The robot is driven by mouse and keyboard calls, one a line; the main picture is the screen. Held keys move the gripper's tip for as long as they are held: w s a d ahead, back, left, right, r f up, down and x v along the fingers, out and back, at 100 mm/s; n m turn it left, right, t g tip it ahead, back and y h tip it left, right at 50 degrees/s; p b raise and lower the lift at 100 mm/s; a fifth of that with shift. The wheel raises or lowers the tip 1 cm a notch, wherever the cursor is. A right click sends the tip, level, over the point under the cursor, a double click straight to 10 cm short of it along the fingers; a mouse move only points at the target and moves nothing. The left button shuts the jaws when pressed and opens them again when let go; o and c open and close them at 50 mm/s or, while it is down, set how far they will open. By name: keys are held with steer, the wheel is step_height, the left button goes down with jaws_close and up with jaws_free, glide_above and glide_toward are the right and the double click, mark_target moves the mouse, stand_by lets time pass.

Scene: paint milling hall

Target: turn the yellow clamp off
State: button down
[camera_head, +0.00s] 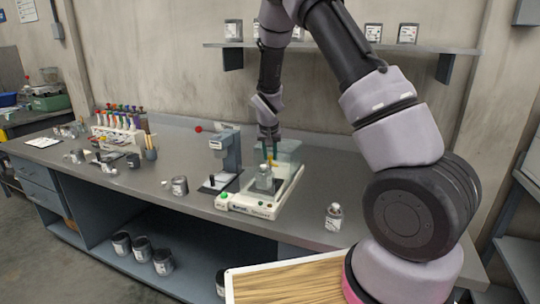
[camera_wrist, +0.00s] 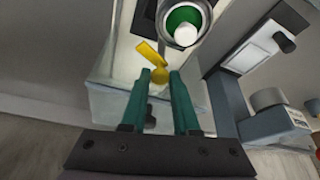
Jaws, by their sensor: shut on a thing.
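The yellow clamp (camera_wrist: 152,58) shows in the wrist view just beyond and between my gripper's green fingertips; in the head view it is a small yellow spot (camera_head: 270,158). My gripper (camera_wrist: 160,80) has its two fingers close together, shut on the clamp's rounded near end. In the head view my gripper (camera_head: 269,152) points down over the white bench machine (camera_head: 252,208). A metal can (camera_head: 264,182) stands on this machine beside the clamp. From above, the can (camera_wrist: 186,22) shows a green inside and a white round piece. The clamp's exact contact with the fingers is partly hidden.
A grey stand device (camera_head: 226,152) is close on the left of the machine. A small bottle (camera_head: 333,217) stands on the bench (camera_head: 305,220) to the right. A shelf (camera_head: 340,46) with cans is above. The bench between machine and bottle is clear.

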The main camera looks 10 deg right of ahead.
steer(key=shift+n, duration=0.6)
steer(key=c, duration=0.7)
jaws_free()
steer(key=shift+o, duration=0.2)
steer(key=shift+r, duration=0.15)
steer(key=d+v, duration=0.1)
steer(key=v, duration=0.9)
steer(key=shift+s+a+r, duration=0.2)
steer(key=shift+s+a, duration=0.05)
steer(key=shift+a, duration=0.1)
